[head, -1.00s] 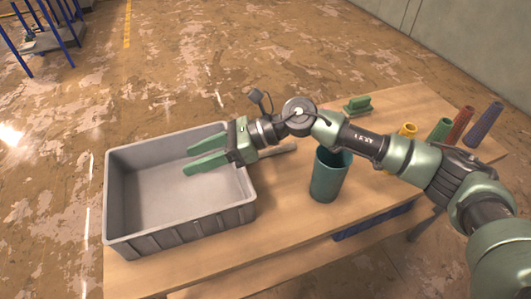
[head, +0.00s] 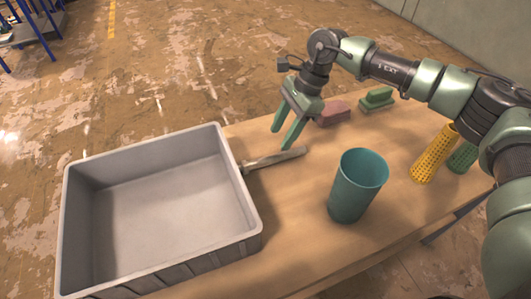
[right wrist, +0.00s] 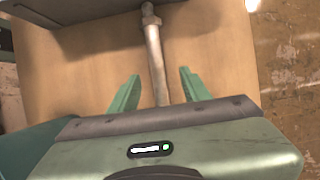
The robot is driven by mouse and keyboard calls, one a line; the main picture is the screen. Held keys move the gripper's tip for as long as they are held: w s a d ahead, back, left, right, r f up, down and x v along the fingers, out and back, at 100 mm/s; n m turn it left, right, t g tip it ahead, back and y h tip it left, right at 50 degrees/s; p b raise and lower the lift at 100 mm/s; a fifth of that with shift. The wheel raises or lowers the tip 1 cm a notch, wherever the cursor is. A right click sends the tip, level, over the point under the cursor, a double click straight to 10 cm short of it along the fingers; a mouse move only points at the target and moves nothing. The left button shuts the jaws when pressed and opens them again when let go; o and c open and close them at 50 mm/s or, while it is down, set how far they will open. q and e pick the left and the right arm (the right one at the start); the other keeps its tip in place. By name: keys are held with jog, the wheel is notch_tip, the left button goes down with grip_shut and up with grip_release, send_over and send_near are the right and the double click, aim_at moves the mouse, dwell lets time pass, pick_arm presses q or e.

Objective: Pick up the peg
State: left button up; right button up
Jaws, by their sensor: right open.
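The peg (head: 273,160) looks like a slim grey-brown rod with a collar near one end. It lies on the wooden table, its collared end close to the grey bin's right wall. My right gripper (head: 282,138) is open and empty, pointing down above the table beside the peg in the head view. In the right wrist view, the peg (right wrist: 154,50) runs between the two open green fingers (right wrist: 159,76), and its near end is hidden behind the gripper body. I see no contact between fingers and peg. My left gripper is not in view.
The empty grey bin (head: 248,243) stands left of the peg. A teal cup (head: 352,190) stands to its right. A red block (head: 334,113) and a green-handled brush (head: 377,98) lie behind.

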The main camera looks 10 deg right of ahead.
aim_at(271, 157)
jog(key=shift+w+f, duration=0.3)
jog(key=shift+f, duration=0.25)
jog(key=shift+a+f, duration=0.1)
jog(key=shift+f, duration=0.25)
jog(key=shift+s+a+f+p, duration=0.75)
jog(key=shift+s+f, duration=0.15)
jog(key=shift+f, duration=0.05)
jog(key=x, duration=0.2)
jog(key=shift+a+f, duration=0.1)
jog(key=shift+f, duration=0.3)
jog(key=shift+a+f, duration=0.1)
jog(key=shift+f, duration=0.2)
grip_shut()
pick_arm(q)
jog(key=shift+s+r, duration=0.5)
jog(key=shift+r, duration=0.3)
